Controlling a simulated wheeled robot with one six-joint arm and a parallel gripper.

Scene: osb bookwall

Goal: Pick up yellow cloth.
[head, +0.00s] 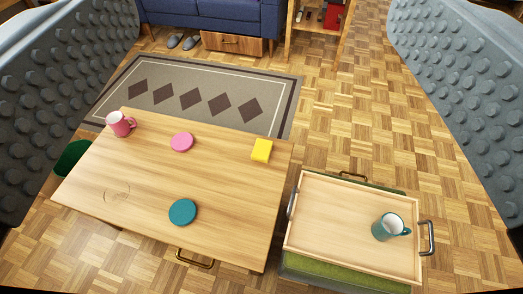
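A small yellow cloth (261,150) lies on the wooden table (222,228), near its far right corner. It looks like a folded block. My gripper (262,110) shows as two grey studded fingers at the left and right edges of the view. They are wide apart with nothing between them close to the camera. The cloth is well beyond and below the fingers, not touching them.
On the table are a pink mug (119,124), a pink disc (182,142) and a teal disc (183,212). Right of it, a wooden tray (320,188) on a green ottoman (335,275) holds a teal mug (387,227). A rug (215,72) and blue sofa (220,17) lie beyond.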

